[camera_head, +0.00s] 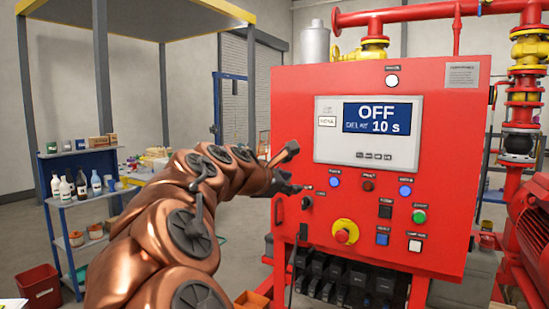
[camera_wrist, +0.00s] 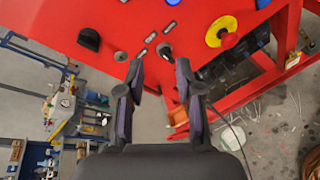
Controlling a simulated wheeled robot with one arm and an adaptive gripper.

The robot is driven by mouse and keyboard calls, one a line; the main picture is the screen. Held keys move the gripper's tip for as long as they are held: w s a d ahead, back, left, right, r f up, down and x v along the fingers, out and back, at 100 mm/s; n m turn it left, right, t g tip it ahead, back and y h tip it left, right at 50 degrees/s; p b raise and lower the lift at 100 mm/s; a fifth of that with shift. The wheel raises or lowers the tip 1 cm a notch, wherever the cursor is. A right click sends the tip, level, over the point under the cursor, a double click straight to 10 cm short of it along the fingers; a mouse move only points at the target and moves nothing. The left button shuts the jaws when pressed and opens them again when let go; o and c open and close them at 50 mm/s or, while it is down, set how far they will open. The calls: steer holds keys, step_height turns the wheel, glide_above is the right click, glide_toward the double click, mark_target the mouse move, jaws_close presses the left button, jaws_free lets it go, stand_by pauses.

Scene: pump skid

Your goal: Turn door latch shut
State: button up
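The red control cabinet (camera_head: 440,180) stands right of my arm, and its red front fills the top of the wrist view (camera_wrist: 120,20). A dark, half-round knob (camera_wrist: 89,39) near the cabinet's left edge may be the door latch; I cannot tell for sure. A smaller dark knob (camera_wrist: 165,50) lies just beyond my fingertips in the wrist view; it seems to match the knob (camera_head: 306,202) in the head view. My gripper (camera_wrist: 159,72) is open, with nothing between its fingers, close to the cabinet's left side. In the head view my arm partly hides that side.
A yellow and red emergency stop (camera_head: 345,232) and several buttons and lamps sit on the front. A screen (camera_head: 377,118) reads OFF, DELAY 10 s. A red motor (camera_head: 530,225) is at right.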

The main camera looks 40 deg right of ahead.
mark_target(289, 159)
steer(key=w+d+r+n+t+h, duration=0.25)
steer(key=w+r+n, duration=0.25)
steer(key=w+n, duration=0.45)
steer(key=p+x, duration=0.1)
steer(key=x, duration=0.7)
steer(key=shift+w+m, duration=0.2)
steer(key=shift+m, duration=0.15)
steer(key=shift+r+h, duration=0.1)
steer(key=shift+h, duration=0.15)
steer(key=shift+c, duration=0.2)
jaws_close()
